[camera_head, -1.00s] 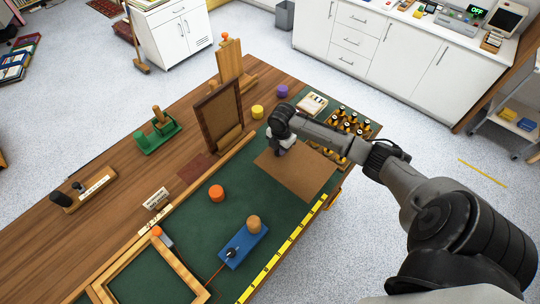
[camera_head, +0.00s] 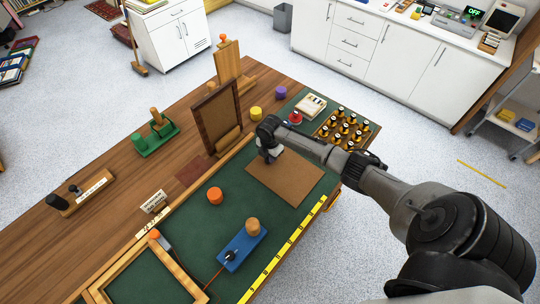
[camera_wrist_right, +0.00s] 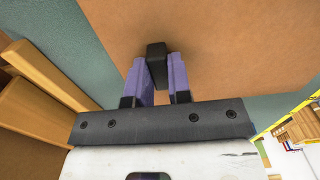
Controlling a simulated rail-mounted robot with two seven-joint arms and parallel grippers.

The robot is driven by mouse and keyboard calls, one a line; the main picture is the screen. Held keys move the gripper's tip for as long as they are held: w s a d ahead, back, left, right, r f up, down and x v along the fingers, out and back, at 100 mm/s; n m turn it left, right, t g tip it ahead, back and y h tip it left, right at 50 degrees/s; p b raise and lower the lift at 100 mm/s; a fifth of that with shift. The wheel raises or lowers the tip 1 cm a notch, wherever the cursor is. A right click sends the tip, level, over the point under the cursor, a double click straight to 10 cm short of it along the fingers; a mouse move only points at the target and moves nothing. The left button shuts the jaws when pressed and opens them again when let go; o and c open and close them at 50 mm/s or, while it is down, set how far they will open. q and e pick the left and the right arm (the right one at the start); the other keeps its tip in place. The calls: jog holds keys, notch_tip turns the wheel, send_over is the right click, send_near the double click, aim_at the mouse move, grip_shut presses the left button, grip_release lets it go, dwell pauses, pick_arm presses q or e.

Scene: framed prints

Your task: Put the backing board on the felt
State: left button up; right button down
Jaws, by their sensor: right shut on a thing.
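The backing board (camera_head: 292,182) is a flat brown sheet over the right part of the green felt (camera_head: 195,230). I cannot tell whether it rests on the felt or hangs just above it. My right gripper (camera_head: 269,154) is at the board's far left corner area. In the right wrist view, the purple fingers (camera_wrist_right: 156,75) are shut on a small black grip (camera_wrist_right: 156,52) at the board (camera_wrist_right: 220,45). Green felt (camera_wrist_right: 55,35) shows beside the board's edge there. My left gripper is not in view.
A wooden rail (camera_head: 190,195) borders the felt, and a dark upright frame (camera_head: 216,118) stands behind it. An orange knob (camera_head: 215,195), a blue block (camera_head: 243,246) and a wooden frame (camera_head: 185,265) lie left of the board. Small bottles (camera_head: 345,125) stand behind it.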

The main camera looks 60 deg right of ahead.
jog(key=shift+f, duration=0.1)
jog(key=c, duration=1.1)
grip_release()
jog(key=shift+o, duration=0.2)
